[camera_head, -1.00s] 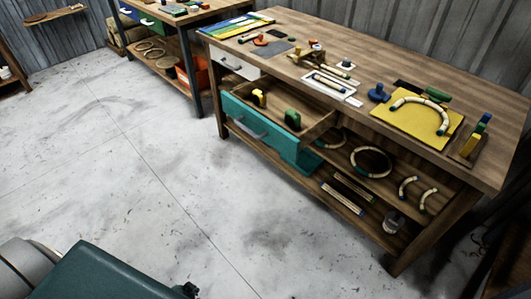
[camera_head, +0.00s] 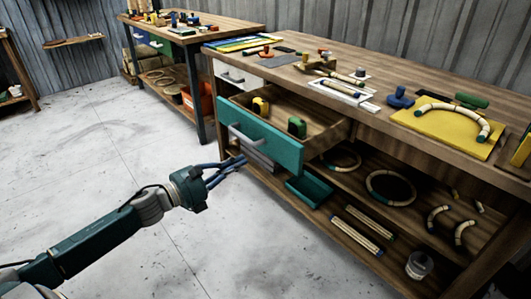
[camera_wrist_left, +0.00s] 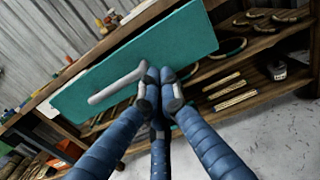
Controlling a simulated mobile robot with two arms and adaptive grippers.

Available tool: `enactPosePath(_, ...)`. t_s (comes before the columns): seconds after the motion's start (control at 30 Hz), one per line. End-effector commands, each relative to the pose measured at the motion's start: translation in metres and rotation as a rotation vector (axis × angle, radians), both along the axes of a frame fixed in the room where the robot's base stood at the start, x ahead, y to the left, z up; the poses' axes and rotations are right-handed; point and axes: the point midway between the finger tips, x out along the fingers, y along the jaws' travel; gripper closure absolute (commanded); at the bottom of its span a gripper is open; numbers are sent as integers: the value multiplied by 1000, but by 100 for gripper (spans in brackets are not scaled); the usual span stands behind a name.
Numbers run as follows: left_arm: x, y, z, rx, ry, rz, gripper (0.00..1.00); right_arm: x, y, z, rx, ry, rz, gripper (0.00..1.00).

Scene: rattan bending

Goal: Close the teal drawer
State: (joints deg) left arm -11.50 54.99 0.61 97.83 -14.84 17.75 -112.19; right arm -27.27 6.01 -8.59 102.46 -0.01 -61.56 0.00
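The teal drawer (camera_head: 280,146) is pulled out of the workbench, with a yellow block (camera_head: 260,106) and a green block (camera_head: 297,127) inside. Its grey handle (camera_head: 246,135) runs along the front; the handle (camera_wrist_left: 117,84) also shows in the left wrist view. My left gripper (camera_head: 242,161) is just in front of the drawer, near the lower part of its front. In the wrist view its blue fingers (camera_wrist_left: 160,92) are drawn together before the teal front (camera_wrist_left: 190,42), by one end of the handle. Nothing shows between them; contact is unclear. My right gripper is not in view.
The workbench top (camera_head: 400,70) holds a yellow mat (camera_head: 450,130) with a curved rattan piece. A lower shelf (camera_head: 340,222) carries rings, sticks and a teal bin (camera_head: 309,188). A second bench (camera_head: 215,35) stands behind on the left. The floor (camera_head: 90,150) is clear.

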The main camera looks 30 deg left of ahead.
Motion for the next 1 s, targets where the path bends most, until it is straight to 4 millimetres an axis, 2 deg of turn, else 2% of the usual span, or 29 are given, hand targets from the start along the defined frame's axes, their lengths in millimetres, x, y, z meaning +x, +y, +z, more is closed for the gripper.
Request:
enactPosePath(0.1,21,-7,2,1,-4,1,100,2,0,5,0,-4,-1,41)
enactPosePath(0.5,79,-31,1,-4,-1,3,100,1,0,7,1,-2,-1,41)
enactPosePath(0.7,95,-38,0,-1,2,3,100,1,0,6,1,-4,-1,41)
enactPosePath(1.0,98,-40,-1,-2,4,3,100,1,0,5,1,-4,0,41)
